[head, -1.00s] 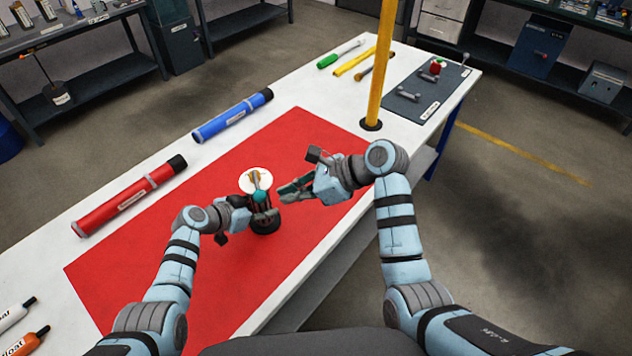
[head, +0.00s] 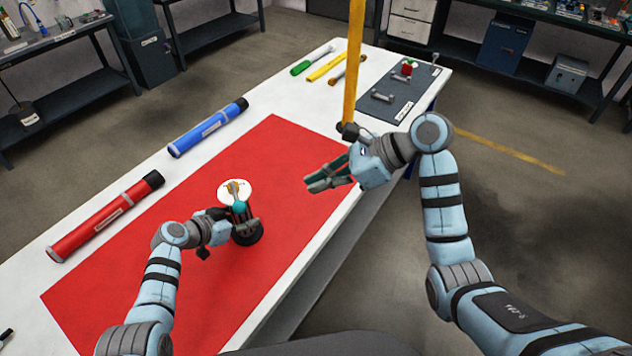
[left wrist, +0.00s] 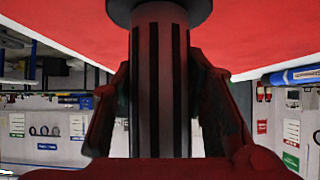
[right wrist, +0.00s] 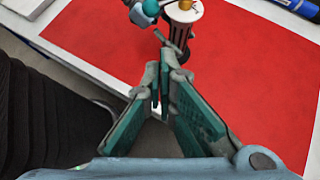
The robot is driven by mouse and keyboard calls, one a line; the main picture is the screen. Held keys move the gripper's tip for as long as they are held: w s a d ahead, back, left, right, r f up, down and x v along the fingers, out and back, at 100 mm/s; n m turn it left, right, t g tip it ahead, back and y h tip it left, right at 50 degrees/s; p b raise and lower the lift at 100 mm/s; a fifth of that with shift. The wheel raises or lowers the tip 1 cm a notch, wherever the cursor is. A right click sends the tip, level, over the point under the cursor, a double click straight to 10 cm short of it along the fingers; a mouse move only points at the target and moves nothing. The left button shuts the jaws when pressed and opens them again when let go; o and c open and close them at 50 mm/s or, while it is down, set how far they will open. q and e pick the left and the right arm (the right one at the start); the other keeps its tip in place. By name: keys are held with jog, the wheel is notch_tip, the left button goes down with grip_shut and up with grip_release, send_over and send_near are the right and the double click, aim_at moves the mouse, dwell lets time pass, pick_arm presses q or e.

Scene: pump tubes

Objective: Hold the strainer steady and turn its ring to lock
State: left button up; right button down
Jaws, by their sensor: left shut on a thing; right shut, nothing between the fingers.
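The strainer (head: 248,235) stands upright on the red mat, with a dark round base and a white round top. In the left wrist view its slotted body (left wrist: 160,90) runs between my left fingers. My left gripper (head: 239,214) is shut on that body from the left. My right gripper (head: 328,179) is shut and empty, in the air to the right of the strainer and apart from it. In the right wrist view its fingertips (right wrist: 163,92) meet below the strainer (right wrist: 183,12). The ring cannot be told apart from the white top.
The red mat (head: 130,270) is bare around the strainer. A red tube (head: 105,217) and a blue tube (head: 207,128) lie along the table's far edge. A yellow post (head: 355,60) rises behind my right gripper. Tools and a grey tray (head: 400,90) lie at the far end.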

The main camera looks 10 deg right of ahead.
aim_at(245, 208)
jog(key=f+m+y, duration=0.1)
jog(key=m+y, duration=0.1)
jog(key=m, duration=0.9)
jog(key=f+m+y, duration=0.1)
jog(key=m, duration=1.1)
jog(key=d+f+m+y, duration=0.1)
jog(key=f+m+y, duration=0.1)
jog(key=m, duration=1)
jog(key=shift+s+f+y, duration=0.1)
jog(key=shift+s+y, duration=0.2)
jog(key=shift+s, duration=0.1)
jog(key=x, duration=1.4)
jog(key=shift+w, duration=0.15)
